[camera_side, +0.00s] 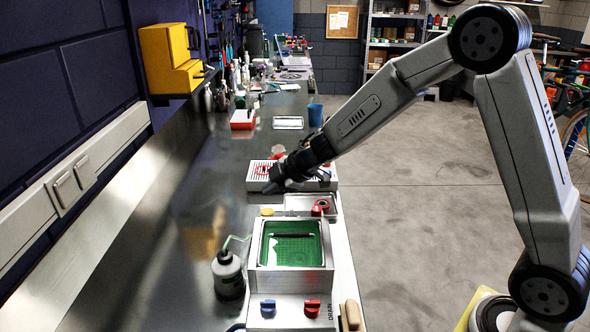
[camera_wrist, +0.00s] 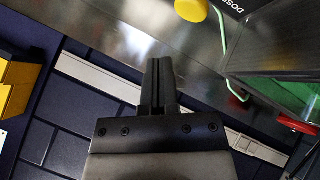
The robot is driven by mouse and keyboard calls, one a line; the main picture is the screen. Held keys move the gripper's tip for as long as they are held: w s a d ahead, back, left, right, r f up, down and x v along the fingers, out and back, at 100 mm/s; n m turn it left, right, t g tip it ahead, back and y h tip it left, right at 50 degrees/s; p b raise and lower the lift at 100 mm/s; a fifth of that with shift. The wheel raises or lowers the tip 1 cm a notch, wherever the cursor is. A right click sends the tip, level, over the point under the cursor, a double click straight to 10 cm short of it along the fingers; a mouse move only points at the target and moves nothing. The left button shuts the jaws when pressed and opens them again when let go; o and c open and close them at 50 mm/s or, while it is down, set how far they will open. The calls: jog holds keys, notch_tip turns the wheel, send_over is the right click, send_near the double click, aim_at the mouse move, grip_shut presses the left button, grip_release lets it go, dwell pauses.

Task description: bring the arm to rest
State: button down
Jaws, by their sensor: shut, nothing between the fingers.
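My gripper (camera_side: 272,187) is at the end of my grey arm, which reaches in from the right in the side view. It hangs over the bench near a white slotted tray (camera_side: 325,181). In the wrist view the two dark fingers of my gripper (camera_wrist: 158,62) lie together, shut, with nothing between them. Whether the fingertips touch anything below cannot be told from the side view.
A washing unit with a green basin (camera_side: 292,243) stands at the front, with a blue knob (camera_side: 268,306) and a red knob (camera_side: 312,307). A dark bottle (camera_side: 228,275) stands left of it. A blue cup (camera_side: 315,115) is farther back. The left bench top is mostly clear.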

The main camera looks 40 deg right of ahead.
jog(key=shift+d, duration=0.1)
dwell(0.3)
jog(key=s+d+f+m+g+h, duration=0.1)
jog(key=s+d+m+h, duration=0.25)
jog(key=s, duration=0.25)
jog(key=s+d+m+g+h, duration=0.1)
jog(key=s+d+m+h, duration=0.25)
jog(key=s, duration=0.25)
jog(key=s+a+f+m+g+y, duration=0.1)
jog(key=s+a+m, duration=0.1)
jog(key=s, duration=0.4)
jog(key=s+a+f+m+g+y, duration=0.1)
jog(key=s+f+m+g, duration=0.1)
jog(key=s+m, duration=0.3)
jog(key=shift+s+a+g+y, duration=0.3)
jog(key=shift+s+a+y, duration=0.1)
jog(key=shift+s, duration=0.35)
